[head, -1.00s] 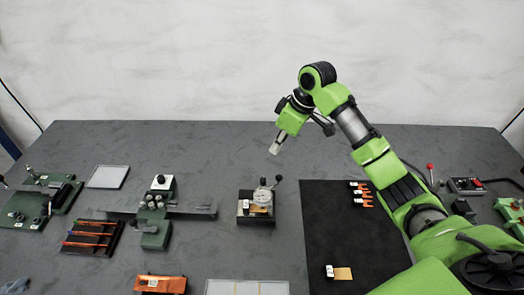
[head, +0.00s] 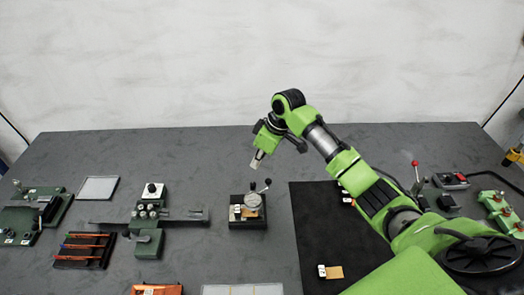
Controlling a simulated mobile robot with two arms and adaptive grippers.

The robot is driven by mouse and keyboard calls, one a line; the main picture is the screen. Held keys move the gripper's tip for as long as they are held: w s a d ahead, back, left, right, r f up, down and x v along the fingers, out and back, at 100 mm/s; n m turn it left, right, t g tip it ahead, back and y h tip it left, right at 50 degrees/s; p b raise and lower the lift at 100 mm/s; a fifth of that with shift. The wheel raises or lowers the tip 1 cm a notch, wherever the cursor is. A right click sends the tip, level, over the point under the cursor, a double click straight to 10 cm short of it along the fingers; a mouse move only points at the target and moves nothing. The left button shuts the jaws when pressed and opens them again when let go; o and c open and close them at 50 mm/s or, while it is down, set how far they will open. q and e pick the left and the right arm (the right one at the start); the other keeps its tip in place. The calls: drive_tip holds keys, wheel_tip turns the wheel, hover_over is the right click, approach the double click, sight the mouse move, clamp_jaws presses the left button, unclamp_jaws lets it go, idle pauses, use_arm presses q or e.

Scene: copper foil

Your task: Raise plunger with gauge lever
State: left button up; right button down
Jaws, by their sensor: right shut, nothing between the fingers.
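The thickness gauge (head: 249,211) stands on a dark square base in the middle of the table, with a round dial. Its lever (head: 264,186) slants up to the right and ends in a dark ball. A small tan piece lies at the dial's foot beside a white block; whether it is under the plunger is too small to tell. My right gripper (head: 256,163) is shut and empty, pointing down just above and behind the gauge. It appears apart from the lever. My left gripper is out of view.
A black mat (head: 310,240) lies right of the gauge, with a white block and tan foil piece (head: 334,272) near its front. A green fixture (head: 150,215) with a long bar stands left. A red-knobbed lever (head: 416,166) stands right, beyond my arm. Bare table lies behind the gauge.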

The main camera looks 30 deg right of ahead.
drive_tip(key=f, duration=0.1)
drive_tip(key=s+d+f+p, duration=0.1)
drive_tip(key=s+f+p, duration=0.1)
drive_tip(key=f, duration=0.1)
drive_tip(key=shift+s+d, duration=0.1)
drive_tip(key=shift+d, duration=0.25)
drive_tip(key=shift+f, duration=0.15)
